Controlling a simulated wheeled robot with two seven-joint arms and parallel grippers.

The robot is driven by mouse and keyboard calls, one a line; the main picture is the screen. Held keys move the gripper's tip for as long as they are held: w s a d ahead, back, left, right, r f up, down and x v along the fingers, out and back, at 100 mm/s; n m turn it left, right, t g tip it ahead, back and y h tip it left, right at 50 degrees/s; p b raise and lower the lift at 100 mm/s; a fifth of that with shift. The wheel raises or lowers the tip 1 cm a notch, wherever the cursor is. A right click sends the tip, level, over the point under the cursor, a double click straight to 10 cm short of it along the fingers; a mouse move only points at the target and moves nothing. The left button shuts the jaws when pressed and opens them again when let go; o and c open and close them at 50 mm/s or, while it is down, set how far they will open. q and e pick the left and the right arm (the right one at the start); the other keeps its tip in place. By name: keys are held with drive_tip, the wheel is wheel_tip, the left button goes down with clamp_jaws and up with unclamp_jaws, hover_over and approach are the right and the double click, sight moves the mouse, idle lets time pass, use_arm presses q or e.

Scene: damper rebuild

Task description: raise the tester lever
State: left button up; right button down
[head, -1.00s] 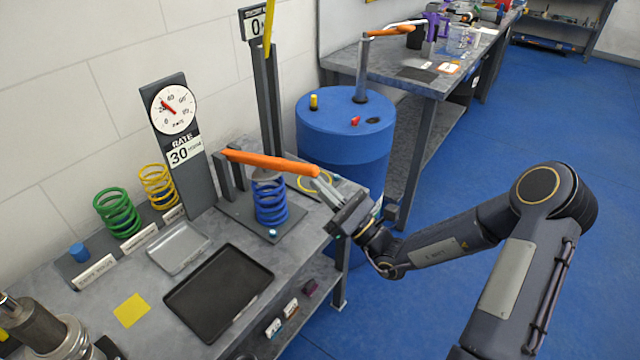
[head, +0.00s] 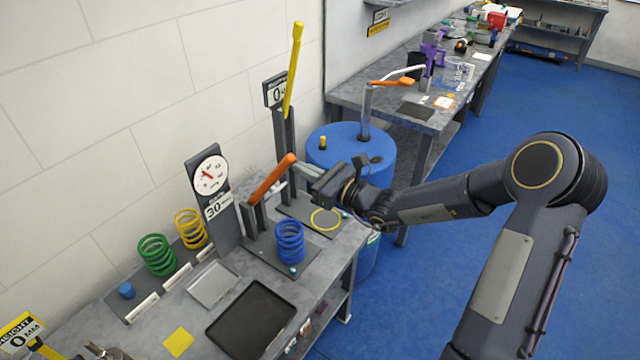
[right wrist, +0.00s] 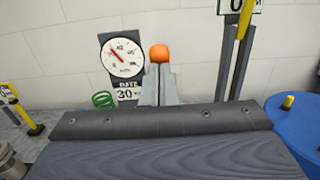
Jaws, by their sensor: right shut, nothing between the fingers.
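The tester lever (head: 272,180) is an orange bar tilted up from its grey post, its free end high and to the right. In the right wrist view its rounded orange end (right wrist: 159,53) shows end-on. My right gripper (head: 300,174) is shut and empty, close to the lever's upper part on its right; I cannot tell if they touch. A blue spring (head: 290,240) stands upright on the tester's base plate, below the lever and with its top uncovered. The tester's dial (head: 209,175) stands behind, above a sign reading RATE 30. My left gripper is not in view.
A black tray (head: 251,318) and a smaller grey tray (head: 213,284) lie in front. Green (head: 157,254) and yellow (head: 190,228) springs stand at left. A tall stand with a raised yellow lever (head: 294,70) and a blue drum (head: 345,150) are behind.

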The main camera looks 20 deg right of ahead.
drive_tip(key=shift+w+a+r, duration=0.75)
drive_tip(key=shift+w+r, duration=0.2)
drive_tip(key=shift+w+a+r, duration=0.75)
drive_tip(key=shift+w+r, duration=0.15)
